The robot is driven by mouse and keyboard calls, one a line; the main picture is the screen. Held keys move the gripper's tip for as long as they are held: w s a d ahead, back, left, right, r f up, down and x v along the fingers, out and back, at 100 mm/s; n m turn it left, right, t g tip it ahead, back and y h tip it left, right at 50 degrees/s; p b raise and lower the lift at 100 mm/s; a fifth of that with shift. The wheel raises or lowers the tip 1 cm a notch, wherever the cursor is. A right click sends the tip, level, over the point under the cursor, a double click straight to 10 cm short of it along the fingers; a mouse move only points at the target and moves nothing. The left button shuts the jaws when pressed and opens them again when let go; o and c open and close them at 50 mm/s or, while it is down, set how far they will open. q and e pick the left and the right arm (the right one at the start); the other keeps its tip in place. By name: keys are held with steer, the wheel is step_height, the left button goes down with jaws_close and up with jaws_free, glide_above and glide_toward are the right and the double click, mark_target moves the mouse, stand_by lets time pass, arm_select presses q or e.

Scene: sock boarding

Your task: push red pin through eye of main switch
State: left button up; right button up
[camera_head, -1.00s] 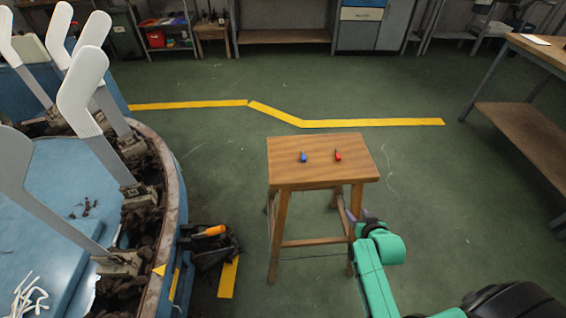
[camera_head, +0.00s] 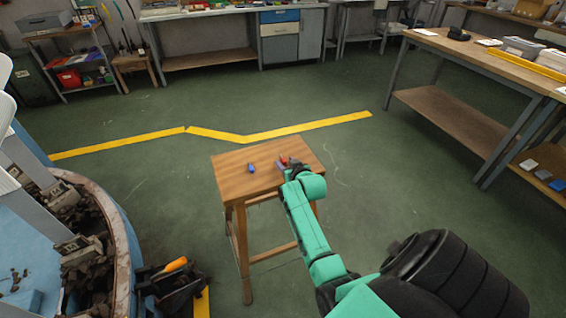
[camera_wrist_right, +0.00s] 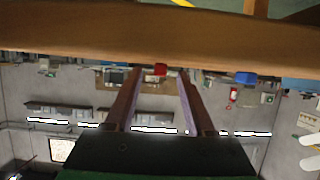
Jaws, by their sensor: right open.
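The red pin (camera_head: 284,160) lies on the top of the small wooden stool (camera_head: 232,182), partly hidden by my right gripper. My right gripper (camera_head: 285,167) is at the stool top, close to the red pin. In the right wrist view, the red pin (camera_wrist_right: 155,69) shows between the tips of the two open fingers (camera_wrist_right: 160,74); I cannot tell whether they touch it. I cannot make out the main switch. My left gripper is out of view.
A round blue machine (camera_head: 120,262) with a brown rim and upright boards stands at the left. Workbenches line the back and a bench (camera_head: 455,58) stands at the right. The green floor around the stool is mostly clear.

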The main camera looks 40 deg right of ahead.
steer(key=shift+w+d+f, duration=0.1)
steer(key=shift+w+f, duration=0.1)
steer(key=shift+w, duration=0.1)
steer(key=shift+s+r, duration=0.1)
steer(key=shift+c, duration=0.3)
jaws_close()
